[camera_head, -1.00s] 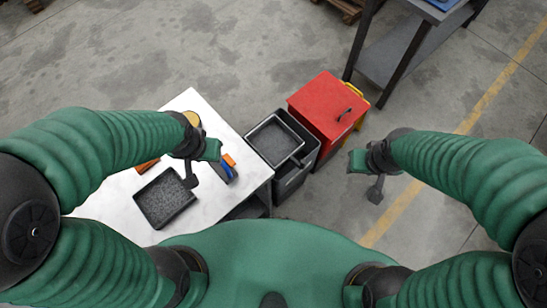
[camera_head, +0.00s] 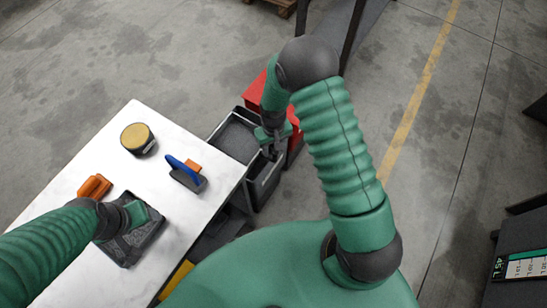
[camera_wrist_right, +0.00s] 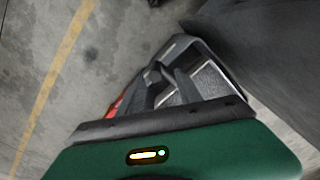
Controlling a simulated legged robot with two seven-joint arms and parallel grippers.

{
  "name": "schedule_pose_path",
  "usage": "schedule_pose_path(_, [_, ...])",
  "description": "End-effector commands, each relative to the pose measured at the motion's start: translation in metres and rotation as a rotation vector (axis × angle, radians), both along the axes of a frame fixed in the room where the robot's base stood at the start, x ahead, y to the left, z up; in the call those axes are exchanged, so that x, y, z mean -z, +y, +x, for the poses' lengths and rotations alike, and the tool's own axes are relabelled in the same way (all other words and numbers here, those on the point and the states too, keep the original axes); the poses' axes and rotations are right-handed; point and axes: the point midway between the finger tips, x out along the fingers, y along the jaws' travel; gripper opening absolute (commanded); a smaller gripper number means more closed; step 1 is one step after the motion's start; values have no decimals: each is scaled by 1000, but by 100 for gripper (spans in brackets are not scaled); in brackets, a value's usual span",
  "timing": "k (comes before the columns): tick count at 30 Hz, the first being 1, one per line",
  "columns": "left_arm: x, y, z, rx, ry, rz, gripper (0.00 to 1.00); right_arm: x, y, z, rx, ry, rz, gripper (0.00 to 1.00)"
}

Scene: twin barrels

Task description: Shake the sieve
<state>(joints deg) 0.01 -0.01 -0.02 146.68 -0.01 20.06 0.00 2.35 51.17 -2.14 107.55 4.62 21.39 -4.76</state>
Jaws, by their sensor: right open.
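The sieve (camera_head: 236,137), a dark square frame around a grey mesh, sits on top of a dark bin (camera_head: 264,184) beside the table. Part of it shows in the right wrist view (camera_wrist_right: 206,86). My right gripper (camera_head: 271,152) is open at the sieve's right side, by its edge; contact cannot be told. In the right wrist view, its dark fingers (camera_wrist_right: 168,84) overlap the sieve. My left gripper (camera_head: 128,220) is over the black tray (camera_head: 128,250) on the table, which holds grey material. Its fingers are hidden.
The white table (camera_head: 150,187) holds a round yellow-topped tin (camera_head: 138,138), a blue-handled tool (camera_head: 184,168) and orange items (camera_head: 95,186). A red box (camera_head: 256,92) stands behind the bin, partly hidden by my right arm.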

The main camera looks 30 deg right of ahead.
Motion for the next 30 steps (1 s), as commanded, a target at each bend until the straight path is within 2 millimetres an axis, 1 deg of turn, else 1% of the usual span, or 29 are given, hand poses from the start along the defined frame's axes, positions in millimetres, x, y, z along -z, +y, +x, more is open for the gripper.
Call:
schedule_pose_path(1, [2, 0, 0, 0, 0, 0, 61, 16, -1, -2, 2, 5, 0, 41])
schedule_pose_path(3, [3, 0, 0, 0, 0, 0, 61, 33, -2, -2, 2, 3, 1, 41])
schedule_pose_path(6, [5, 0, 0, 0, 0, 0, 61, 54, -3, -2, 1, 1, 2, 41])
schedule_pose_path(9, [6, 0, 0, 1, 0, 0, 61, 67, -3, -1, 1, -1, 1, 41])
schedule_pose_path(13, [6, 0, 0, 1, 0, 0, 61, 74, -1, -1, 0, -2, 0, 41])
schedule_pose_path(20, [6, 0, 0, 0, 0, 0, 61, 75, -1, -1, 1, -1, -1, 41])
schedule_pose_path(27, [6, 0, 0, 0, 0, 0, 61, 75, -2, -1, 1, -2, 0, 10])
schedule_pose_path(29, [6, 0, 0, 0, 0, 0, 61, 75, -2, -1, 1, -2, 0, 2])
schedule_pose_path(30, [6, 0, 0, 0, 0, 0, 61, 75, -2, -1, 1, -2, 0, 0])
